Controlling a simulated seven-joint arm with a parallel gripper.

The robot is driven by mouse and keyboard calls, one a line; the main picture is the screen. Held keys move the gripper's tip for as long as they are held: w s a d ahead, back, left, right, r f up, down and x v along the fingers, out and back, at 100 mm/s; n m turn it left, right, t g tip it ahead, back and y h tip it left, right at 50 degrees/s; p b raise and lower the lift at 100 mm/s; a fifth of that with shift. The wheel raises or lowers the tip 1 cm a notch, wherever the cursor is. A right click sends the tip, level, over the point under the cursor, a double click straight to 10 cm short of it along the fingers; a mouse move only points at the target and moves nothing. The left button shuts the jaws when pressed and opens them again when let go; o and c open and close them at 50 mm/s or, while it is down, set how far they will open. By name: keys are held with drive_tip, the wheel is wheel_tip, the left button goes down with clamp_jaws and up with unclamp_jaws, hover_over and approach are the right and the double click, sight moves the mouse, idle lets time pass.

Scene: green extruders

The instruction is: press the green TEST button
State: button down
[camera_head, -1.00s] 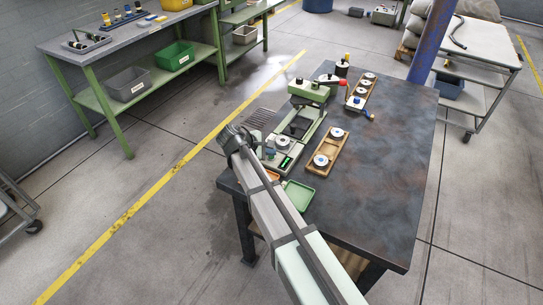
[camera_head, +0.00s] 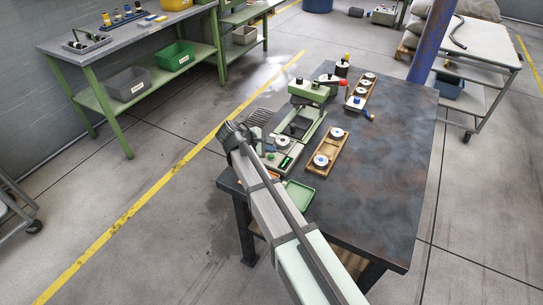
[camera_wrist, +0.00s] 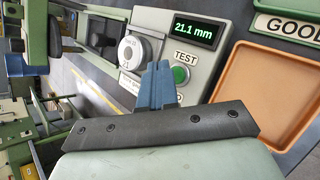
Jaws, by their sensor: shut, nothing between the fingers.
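The green TEST button (camera_wrist: 180,74) shows in the wrist view, a round green cap in a pale ring below its TEST label. In the picture the fingertips lie just left of the button and hide part of the panel. I cannot tell whether they touch it.
An orange tray (camera_wrist: 262,85) lies right of the panel, by a GOOD label (camera_wrist: 287,27). A green tray (camera_head: 297,195) stands near the table's front left. A wooden tray with round parts (camera_head: 327,153) stands right of the machine. The table's right side (camera_head: 390,170) is clear.

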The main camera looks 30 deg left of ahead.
sight(270, 157)
drive_tip(key=shift+r, duration=2.5)
